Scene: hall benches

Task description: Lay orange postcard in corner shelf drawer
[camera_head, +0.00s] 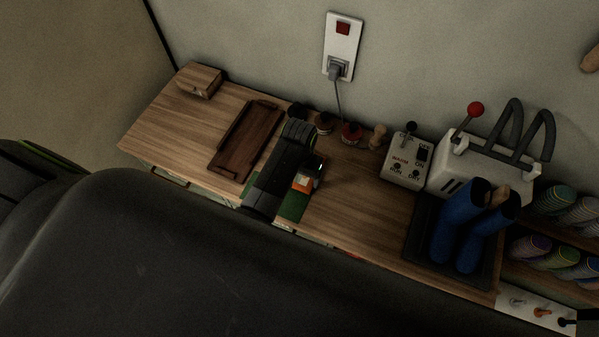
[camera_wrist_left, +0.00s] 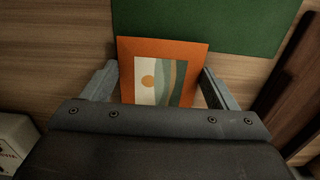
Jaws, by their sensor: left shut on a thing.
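The orange postcard (camera_wrist_left: 125,62) has an orange border around a picture with a sun and green bands. My left gripper (camera_wrist_left: 158,84) is shut on it, with a finger at each side edge. In the head view the left gripper (camera_head: 312,174) and the orange postcard (camera_head: 301,183) are over the bench, by a green mat (camera_head: 292,207). The mat (camera_wrist_left: 210,25) also shows beyond the card in the left wrist view. A small wooden box (camera_head: 200,82) stands at the bench's far left corner; I cannot tell whether it has an open drawer. My right gripper is not in view.
A dark brown wooden tray (camera_head: 232,150) lies left of my left arm. Several small knobs and stamps, including a red one (camera_head: 351,133), stand along the wall. A switch box (camera_head: 406,165), a white machine (camera_head: 470,165) and blue boots (camera_head: 455,225) crowd the right. The bench's left is mostly clear.

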